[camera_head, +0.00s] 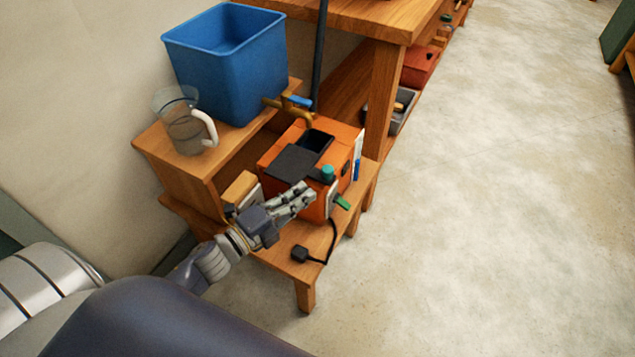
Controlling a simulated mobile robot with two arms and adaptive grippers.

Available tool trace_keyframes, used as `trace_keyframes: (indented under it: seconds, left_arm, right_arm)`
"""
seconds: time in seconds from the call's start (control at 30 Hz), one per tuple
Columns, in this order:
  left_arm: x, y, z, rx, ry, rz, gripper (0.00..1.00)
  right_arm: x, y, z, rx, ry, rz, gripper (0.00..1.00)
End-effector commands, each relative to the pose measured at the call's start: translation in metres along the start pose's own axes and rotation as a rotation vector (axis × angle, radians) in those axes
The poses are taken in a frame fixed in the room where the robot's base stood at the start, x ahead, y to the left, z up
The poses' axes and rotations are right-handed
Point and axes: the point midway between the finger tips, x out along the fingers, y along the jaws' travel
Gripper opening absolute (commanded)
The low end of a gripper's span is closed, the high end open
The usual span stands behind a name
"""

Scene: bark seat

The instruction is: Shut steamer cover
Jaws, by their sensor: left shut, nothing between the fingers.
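The steamer is an orange box (339,142) on the lower level of the wooden stand. Its dark cover (291,163) lies slid or tilted toward the left, leaving part of a dark opening (315,141) showing behind it. A green knob (328,173) is on the steamer near the cover. My left gripper (311,193) is shut and empty, in front of the steamer just below the cover's near edge. I cannot tell whether its fingertips touch the steamer. My right gripper is not in view.
A blue bin (228,62) and a clear jug (186,123) stand on the raised shelf behind, with a brass tap (290,106) beside the bin. Open floor (470,200) is at right.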

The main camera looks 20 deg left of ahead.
Motion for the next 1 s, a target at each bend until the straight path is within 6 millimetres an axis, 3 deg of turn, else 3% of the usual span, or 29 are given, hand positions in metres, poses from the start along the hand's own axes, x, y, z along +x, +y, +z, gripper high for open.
trace_keyframes:
  seconds: [0.1, 0.33, 0.87, 1.0]
  left_arm:
    - [0.02, 0.0, 0.001, 0.002, 0.0, -0.002, 0.0]
    - [0.044, 0.0, 0.0, 0.002, 0.0, -0.001, 0.0]
    - [0.052, 0.0, 0.0, 0.0, 0.0, 0.0, 0.0]
    - [0.062, -0.002, 0.004, 0.001, -0.001, -0.002, 0.0]
  right_arm:
    - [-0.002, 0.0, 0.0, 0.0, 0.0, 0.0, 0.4]
    - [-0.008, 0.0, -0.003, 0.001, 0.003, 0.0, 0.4]
    - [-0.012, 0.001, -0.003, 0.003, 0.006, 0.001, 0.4]
    - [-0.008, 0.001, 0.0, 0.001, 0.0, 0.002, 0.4]
